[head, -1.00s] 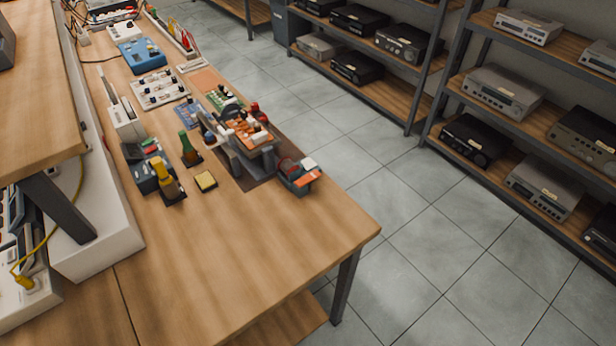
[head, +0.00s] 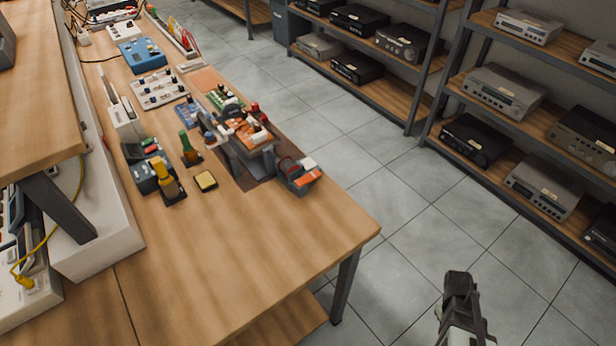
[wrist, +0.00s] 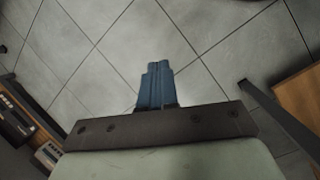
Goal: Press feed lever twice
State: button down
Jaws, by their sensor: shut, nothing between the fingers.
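No part is clearly recognisable as the feed lever in the head view; it is too small to tell. A small grey device (head: 299,182) with an orange part and a white part sits near the bench's right edge. Left of it stands a larger grey fixture (head: 249,160) with an orange top part and a red knob. My gripper (head: 458,278) is over the floor at the lower right of the head view, well away from the bench. In the wrist view its blue-grey fingers (wrist: 157,72) are shut together with nothing between them, and only floor lies beyond them.
The wooden bench (head: 250,265) has a clear front area. Shelves (head: 405,90) with hi-fi units line the far right. Grey tiled floor (head: 400,190) lies open between.

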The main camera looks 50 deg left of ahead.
jog(key=w+a+r+n+t+y, duration=0.1)
jog(key=a+r+n+t, duration=0.15)
jog(key=a+r, duration=0.7)
jog(key=w+a+r+n+t, duration=0.15)
jog(key=a+r+n, duration=0.4)
jog(key=a, duration=0.75)
jog(key=a+r+n+t+y, duration=0.1)
jog(key=a+r+n+t, duration=0.15)
jog(key=a+r, duration=0.75)
notch_tip(320, 180, up, 22)
jog(key=f+n+t+y, duration=0.1)
jog(key=n+t+y, duration=0.2)
jog(key=n, duration=0.3)
send_over(306, 180)
jog(key=shift+r, duration=0.25)
jog(key=shift+f, duration=4.45)
jog(key=shift+f, duration=0.15)
jog(key=shift+f, duration=0.25)
